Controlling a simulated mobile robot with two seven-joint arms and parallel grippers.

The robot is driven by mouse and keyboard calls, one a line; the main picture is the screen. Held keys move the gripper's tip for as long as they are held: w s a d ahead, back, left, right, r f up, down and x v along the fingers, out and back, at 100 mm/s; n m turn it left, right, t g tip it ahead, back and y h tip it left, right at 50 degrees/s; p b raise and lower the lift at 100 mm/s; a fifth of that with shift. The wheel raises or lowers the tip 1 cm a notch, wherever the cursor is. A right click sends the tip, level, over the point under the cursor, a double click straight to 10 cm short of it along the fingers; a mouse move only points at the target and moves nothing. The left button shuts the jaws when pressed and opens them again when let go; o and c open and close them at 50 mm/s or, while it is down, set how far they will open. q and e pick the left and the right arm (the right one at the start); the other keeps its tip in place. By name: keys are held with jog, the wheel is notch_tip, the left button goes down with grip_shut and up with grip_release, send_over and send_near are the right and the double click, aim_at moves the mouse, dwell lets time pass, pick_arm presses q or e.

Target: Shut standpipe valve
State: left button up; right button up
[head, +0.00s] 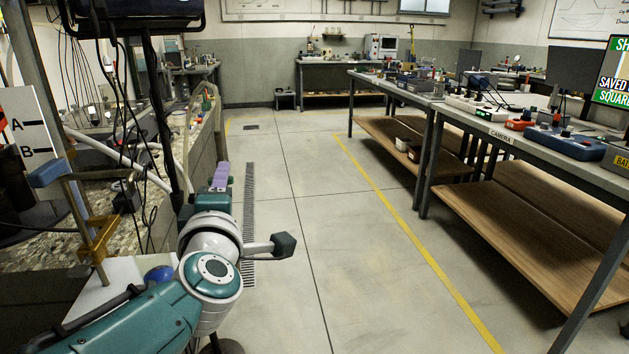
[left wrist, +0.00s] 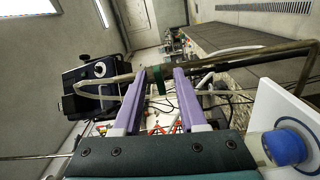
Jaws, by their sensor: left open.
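My left gripper (head: 220,177) has purple fingers and is held over the walkway beside the tank bench. In the left wrist view its fingers (left wrist: 157,76) are apart. A brownish pipe with a dark green band (left wrist: 156,80) crosses behind the fingertips; I cannot tell whether they touch it. In the head view a brass standpipe (head: 82,220) with a blue handle (head: 48,173) stands at the left. A round blue knob (head: 160,273) sits on a white plate (head: 125,283), partly behind my arm; it also shows in the left wrist view (left wrist: 285,147). Which blue part is the valve is unclear. My right gripper is out of view.
A white board marked A and B (head: 28,140) and a yellow bracket (head: 97,240) stand by the standpipe. Hoses and cables hang over the gravel-filled tank. Floor (head: 300,210) is clear up to the long bench (head: 500,132) at the right.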

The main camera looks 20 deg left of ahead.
pick_arm(q)
jog(key=p+v, duration=0.1)
jog(key=v, duration=0.9)
jog(key=shift+p, duration=0.35)
